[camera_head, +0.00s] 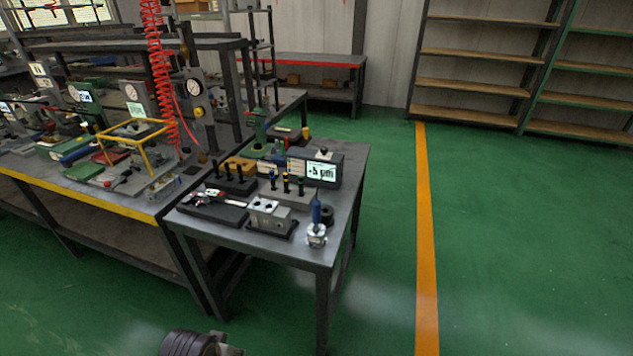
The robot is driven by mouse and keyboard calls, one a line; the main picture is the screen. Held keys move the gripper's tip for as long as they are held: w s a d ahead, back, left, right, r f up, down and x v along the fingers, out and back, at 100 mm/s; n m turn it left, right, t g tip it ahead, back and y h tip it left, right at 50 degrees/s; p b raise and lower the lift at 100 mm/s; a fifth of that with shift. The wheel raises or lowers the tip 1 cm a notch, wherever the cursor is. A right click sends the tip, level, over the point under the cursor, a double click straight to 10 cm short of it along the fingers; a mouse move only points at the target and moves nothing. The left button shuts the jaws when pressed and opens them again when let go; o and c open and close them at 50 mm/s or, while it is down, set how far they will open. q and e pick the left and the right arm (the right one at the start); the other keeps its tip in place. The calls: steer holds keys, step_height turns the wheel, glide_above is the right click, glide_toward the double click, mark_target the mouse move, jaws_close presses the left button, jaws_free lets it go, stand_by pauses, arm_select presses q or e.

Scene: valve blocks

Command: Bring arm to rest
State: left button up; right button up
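Neither of my grippers can be made out in the head view. A dark ribbed part with grey metal beside it shows at the bottom edge, left of centre; it looks like part of my arm, but I cannot tell which. A grey valve block (266,211) with two light round ports sits on a dark base on the small grey table (281,251). A silver fitting (316,235) stands near the table's front right corner. An upright blue piece (316,211) shows just behind it.
A digital gauge box (322,170) and black peg holders (232,180) stand on the small table. A long cluttered workbench (100,200) adjoins on the left. A red coiled hose (160,80) hangs above it. Empty shelves (475,86) stand behind. The green floor at right is clear.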

arm_select(q)
steer(key=s+a+f+g+p, duration=0.1)
steer(key=s+f, duration=0.1)
steer(key=f, duration=1.2)
steer(key=s+a+f+p, duration=0.1)
steer(key=s+a+f, duration=0.1)
steer(key=f, duration=1.3)
steer(key=s+a+f, duration=0.3)
steer(key=s+f, duration=0.4)
steer(key=s, duration=0.2)
steer(key=s+a+f+g+y+p, duration=0.1)
steer(key=s+a+f, duration=0.3)
steer(key=s+f, duration=0.4)
steer(key=shift+s+a+f+m+p, duration=0.2)
steer(key=shift+s+m+p, duration=0.1)
steer(key=shift+s, duration=0.95)
arm_select(e)
steer(key=s+d+r, duration=0.1)
steer(key=s+d, duration=0.1)
steer(key=s, duration=0.4)
steer(key=shift+d+g, duration=0.3)
